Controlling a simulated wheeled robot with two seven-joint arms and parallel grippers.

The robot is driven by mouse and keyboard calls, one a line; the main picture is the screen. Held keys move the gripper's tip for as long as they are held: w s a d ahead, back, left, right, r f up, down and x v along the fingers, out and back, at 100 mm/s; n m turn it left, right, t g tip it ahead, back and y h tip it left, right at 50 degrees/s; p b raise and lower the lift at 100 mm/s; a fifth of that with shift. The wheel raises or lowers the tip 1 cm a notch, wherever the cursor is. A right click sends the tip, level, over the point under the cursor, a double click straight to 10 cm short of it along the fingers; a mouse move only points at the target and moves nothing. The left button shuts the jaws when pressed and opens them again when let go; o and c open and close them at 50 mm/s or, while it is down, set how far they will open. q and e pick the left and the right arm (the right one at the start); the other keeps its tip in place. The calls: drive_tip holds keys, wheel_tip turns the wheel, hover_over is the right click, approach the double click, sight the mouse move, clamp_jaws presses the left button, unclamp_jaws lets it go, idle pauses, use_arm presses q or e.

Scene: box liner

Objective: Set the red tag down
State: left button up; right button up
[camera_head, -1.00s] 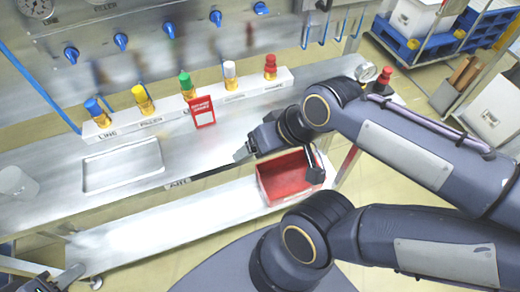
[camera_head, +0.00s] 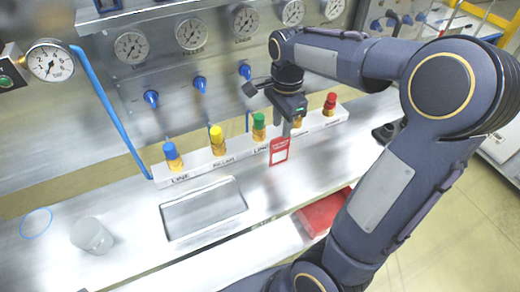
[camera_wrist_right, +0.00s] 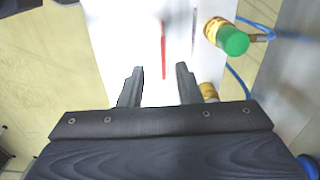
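The red tag (camera_head: 279,151) has a white panel and stands upright at the front of the white labelled block (camera_head: 229,155), just right of the green-capped bottle (camera_head: 259,126). In the right wrist view the tag (camera_wrist_right: 163,50) shows edge-on as a thin red line, ahead of the fingertips. My right gripper (camera_head: 283,128) points down above and behind the tag, over the block. Its two fingers are apart with nothing between them in the wrist view (camera_wrist_right: 159,82). It hides most of the white-capped bottle. My left gripper is out of the head view.
Blue-, yellow- and red-capped bottles (camera_head: 330,104) also stand in the block. A red bin (camera_head: 322,214) is below. Gauges and blue valves line the back panel.

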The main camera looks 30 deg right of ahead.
sight(280, 146)
drive_tip(key=shift+w+d+f+m, duration=0.15)
drive_tip(key=shift+f+m, duration=0.1)
drive_tip(key=shift+m, duration=0.05)
drive_tip(key=shift+f, duration=0.4)
wheel_tip(280, 146, down, 7)
drive_tip(key=shift+r+p, duration=0.15)
drive_tip(key=shift+p, duration=0.15)
clamp_jaws()
